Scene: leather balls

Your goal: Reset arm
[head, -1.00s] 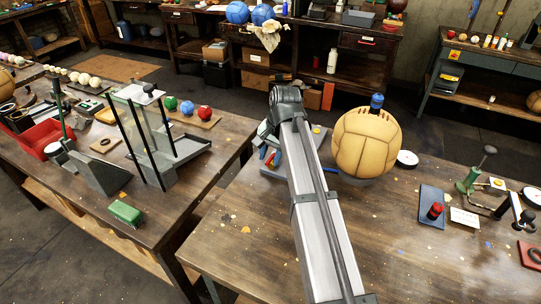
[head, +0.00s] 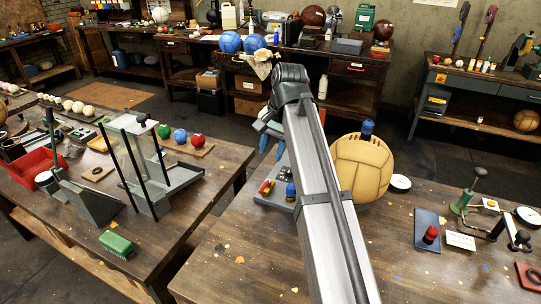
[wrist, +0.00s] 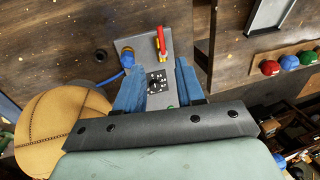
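My arm (head: 325,200) reaches forward over the right table, raised, with its wrist joint at the top. My gripper (head: 271,143) hangs from it, partly hidden behind the arm in the head view. In the wrist view the two blue fingers of my gripper (wrist: 158,90) stand apart with nothing between them. Below them on the table is a grey board (wrist: 172,36) with a red and yellow tool (wrist: 161,42) and a blue-topped item (wrist: 127,60). The tan leather ball (head: 361,168) sits beside my arm, with a blue cap on top.
The right table (head: 370,260) also holds a blue pad (head: 427,230) with a red piece, a white disc (head: 400,183) and a green stand (head: 464,200). The left table (head: 190,225) carries a glass-sided frame (head: 135,165) and a green brush (head: 116,243). A floor gap separates the tables.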

